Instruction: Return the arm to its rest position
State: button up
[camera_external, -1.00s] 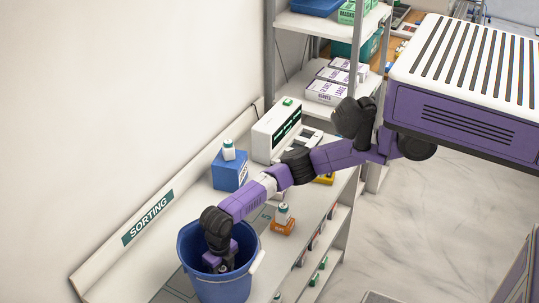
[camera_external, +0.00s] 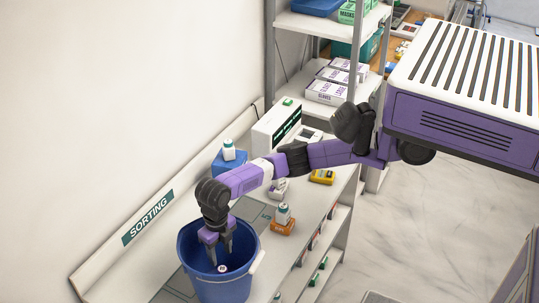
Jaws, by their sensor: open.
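My gripper (camera_external: 222,258) points down over the blue bucket (camera_external: 216,291), its fingertips at about the height of the rim or just inside it. The fingers are apart with nothing held between them. A small white round item (camera_external: 222,268) lies in the bucket below the fingers.
On the bench (camera_external: 170,240) stand a blue block with a white bottle (camera_external: 229,149), an orange block (camera_external: 284,228) with a bottle, a yellow device (camera_external: 322,177) and a white machine (camera_external: 276,128). A shelf rack (camera_external: 325,60) with glove boxes stands behind.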

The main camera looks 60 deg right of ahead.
jog(key=shift+r, duration=0.75)
